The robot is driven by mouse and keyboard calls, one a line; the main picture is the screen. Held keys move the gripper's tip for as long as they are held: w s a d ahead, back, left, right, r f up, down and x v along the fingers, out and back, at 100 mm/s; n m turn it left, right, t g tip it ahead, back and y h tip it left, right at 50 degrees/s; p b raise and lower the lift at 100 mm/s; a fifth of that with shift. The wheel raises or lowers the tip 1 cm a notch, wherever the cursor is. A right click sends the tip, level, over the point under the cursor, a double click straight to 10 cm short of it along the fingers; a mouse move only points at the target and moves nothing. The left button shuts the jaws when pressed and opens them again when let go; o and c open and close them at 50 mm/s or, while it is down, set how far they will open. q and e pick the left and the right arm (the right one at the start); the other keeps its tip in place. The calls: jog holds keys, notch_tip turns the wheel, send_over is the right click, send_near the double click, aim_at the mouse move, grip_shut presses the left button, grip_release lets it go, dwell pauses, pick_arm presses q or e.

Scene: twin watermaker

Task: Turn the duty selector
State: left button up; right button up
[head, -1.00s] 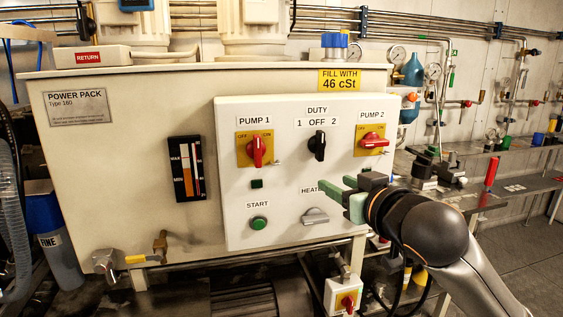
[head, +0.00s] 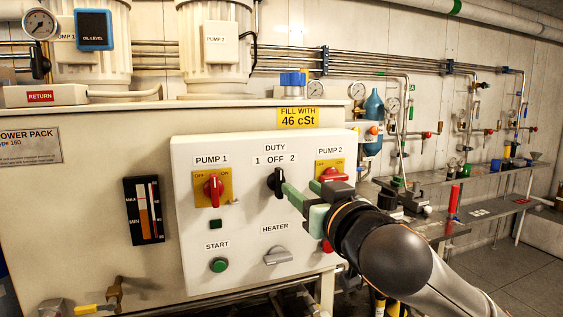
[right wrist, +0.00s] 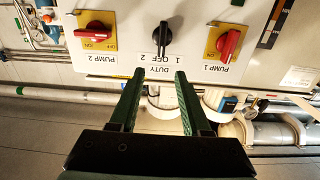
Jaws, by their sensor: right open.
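The duty selector (head: 277,183) is a black knob under the DUTY label on the white control panel (head: 190,260). Its handle stands about upright, in line with OFF, between 1 and 2. My right gripper (head: 291,192) is in front of the panel, with a green fingertip just beside the selector in the head view. In the right wrist view the two fingers (right wrist: 159,72) are apart and empty. The selector also shows there (right wrist: 162,34), upside down, beyond the fingertips and roughly in line with the gap. I cannot tell whether a finger touches it. My left gripper is not in view.
The red PUMP 1 switch (head: 213,190) is left of the selector. The red PUMP 2 switch (head: 331,174) is on its right, close to my gripper. The green START button (head: 219,265) and grey HEATER knob (head: 277,256) sit below. Pipes and gauges line the wall at right.

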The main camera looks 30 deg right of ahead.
aim_at(281, 173)
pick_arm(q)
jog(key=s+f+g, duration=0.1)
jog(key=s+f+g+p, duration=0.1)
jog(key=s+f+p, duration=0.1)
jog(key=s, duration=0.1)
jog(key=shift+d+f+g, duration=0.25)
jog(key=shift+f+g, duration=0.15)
pick_arm(e)
jog(key=x, duration=1)
jog(key=shift+w, duration=0.35)
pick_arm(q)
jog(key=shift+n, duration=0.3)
pick_arm(e)
grip_shut()
